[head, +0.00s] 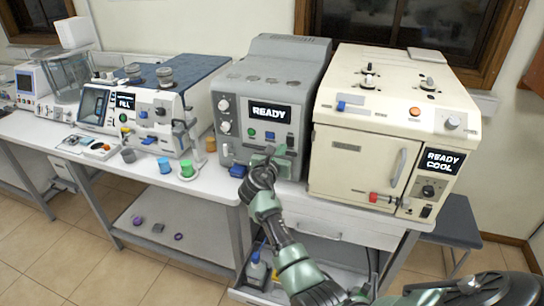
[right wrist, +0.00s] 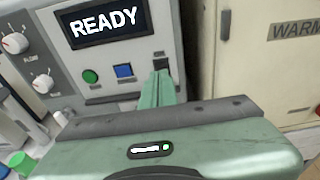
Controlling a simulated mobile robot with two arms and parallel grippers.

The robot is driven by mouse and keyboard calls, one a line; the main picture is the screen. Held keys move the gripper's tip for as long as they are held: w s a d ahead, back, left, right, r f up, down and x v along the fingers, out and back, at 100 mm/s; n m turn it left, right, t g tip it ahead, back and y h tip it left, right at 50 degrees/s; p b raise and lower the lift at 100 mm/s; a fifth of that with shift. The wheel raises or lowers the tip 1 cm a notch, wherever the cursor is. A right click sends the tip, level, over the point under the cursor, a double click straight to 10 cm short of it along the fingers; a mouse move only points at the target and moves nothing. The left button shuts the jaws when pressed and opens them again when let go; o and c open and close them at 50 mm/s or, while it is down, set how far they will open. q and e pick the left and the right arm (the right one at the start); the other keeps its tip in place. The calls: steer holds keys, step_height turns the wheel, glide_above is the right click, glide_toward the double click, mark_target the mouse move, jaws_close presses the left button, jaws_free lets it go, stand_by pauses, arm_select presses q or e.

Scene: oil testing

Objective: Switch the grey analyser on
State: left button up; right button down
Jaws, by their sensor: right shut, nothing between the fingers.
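The grey analyser (head: 280,72) stands on the white bench between a blue-topped machine and a cream one. Its display (head: 269,113) is lit and reads READY, also in the right wrist view (right wrist: 108,22). Below the display are a green button (right wrist: 90,76), a blue button (right wrist: 124,71) and a small black switch (right wrist: 161,65). My right gripper (head: 279,152) is shut and empty at the analyser's front. In the right wrist view its fingertips (right wrist: 160,78) are right at the black switch and cover its lower part. I cannot tell whether they touch it. My left gripper is not in view.
The cream machine (head: 385,110) reading READY COOL stands close on the right. The blue-topped machine (head: 165,90) reading FILL is on the left, with a blue cup (head: 164,165) and a green cup (head: 187,169) in front. Two white dials (right wrist: 15,43) sit left of the display.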

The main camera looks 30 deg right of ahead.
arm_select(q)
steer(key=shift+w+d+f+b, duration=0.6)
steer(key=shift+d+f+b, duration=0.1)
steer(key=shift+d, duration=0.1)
arm_select(e)
steer(key=r+v, duration=0.1)
steer(key=v, duration=0.5)
steer(key=shift+r, duration=0.2)
steer(key=shift+s, duration=0.1)
